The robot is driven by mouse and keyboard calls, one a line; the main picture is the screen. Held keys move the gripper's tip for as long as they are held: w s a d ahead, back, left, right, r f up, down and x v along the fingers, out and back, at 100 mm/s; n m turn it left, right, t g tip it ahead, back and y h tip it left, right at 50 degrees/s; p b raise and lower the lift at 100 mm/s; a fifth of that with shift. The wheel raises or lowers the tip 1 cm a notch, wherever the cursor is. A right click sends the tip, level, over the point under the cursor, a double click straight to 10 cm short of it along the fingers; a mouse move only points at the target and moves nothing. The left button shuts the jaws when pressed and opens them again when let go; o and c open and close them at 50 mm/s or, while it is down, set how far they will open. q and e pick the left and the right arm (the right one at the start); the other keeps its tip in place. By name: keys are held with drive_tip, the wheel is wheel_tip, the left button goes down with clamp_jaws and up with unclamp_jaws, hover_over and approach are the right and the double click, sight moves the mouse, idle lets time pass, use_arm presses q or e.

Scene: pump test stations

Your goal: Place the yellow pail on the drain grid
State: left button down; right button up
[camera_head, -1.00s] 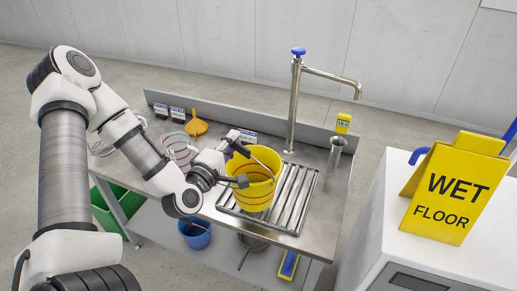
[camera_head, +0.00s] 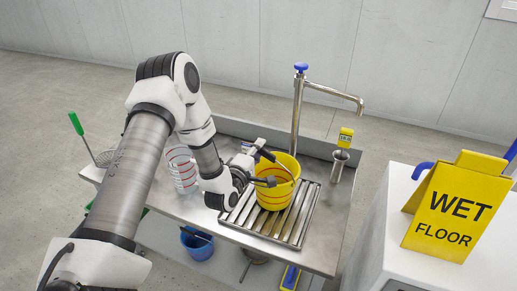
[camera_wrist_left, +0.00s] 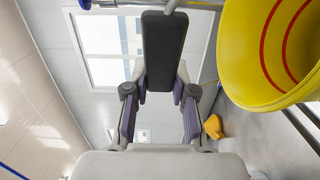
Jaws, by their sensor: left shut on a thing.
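The yellow pail (camera_head: 282,195), with dark ring lines inside, stands upright over the slatted drain grid (camera_head: 240,217) in the steel bench. I cannot tell whether its base touches the slats. My left gripper (camera_head: 267,169) is at the pail's near left rim, shut on what looks like its thin handle. In the left wrist view the pail (camera_wrist_left: 250,60) fills the upper right, and a metal rod crosses the top by the finger pad. The handle is mostly hidden. My right gripper is not in view.
A steel tap (camera_head: 297,115) rises behind the grid, with a metal cup (camera_head: 338,167) to its right. A clear jug (camera_head: 183,172) stands left. A blue bucket (camera_head: 197,243) is below the bench. A wet-floor sign (camera_head: 447,215) stands on the white cabinet at right.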

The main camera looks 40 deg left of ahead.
use_arm(q)
drive_tip(key=shift+f, duration=0.2)
drive_tip(key=c, duration=1)
unclamp_jaws()
drive_tip(key=shift+w, duration=0.1)
drive_tip(key=shift+o, duration=0.2)
drive_tip(key=shift+r, duration=0.3)
drive_tip(key=s+d+b, duration=0.2)
drive_tip(key=s, duration=0.9)
drive_tip(key=s+d+f+m+g+h, duration=0.25)
drive_tip(key=d+f+m+g, duration=0.2)
drive_tip(key=f, duration=0.25)
drive_tip(key=s+d+f+m+g+h, duration=0.25)
drive_tip(key=d+f+m, duration=0.25)
drive_tip(key=f, duration=0.3)
drive_tip(key=s+d+f+m+g+y, duration=0.1)
drive_tip(key=s+d+f+m+g, duration=0.1)
drive_tip(key=s+f+m+g, duration=0.3)
drive_tip(key=s+d+f+m+g, duration=0.2)
drive_tip(key=s+f+m+g, duration=0.3)
drive_tip(key=s, duration=0.9)
drive_tip(key=shift+d+f+g+y, duration=0.35)
drive_tip(key=shift+f+g+y, duration=0.05)
drive_tip(key=shift+f, duration=0.2)
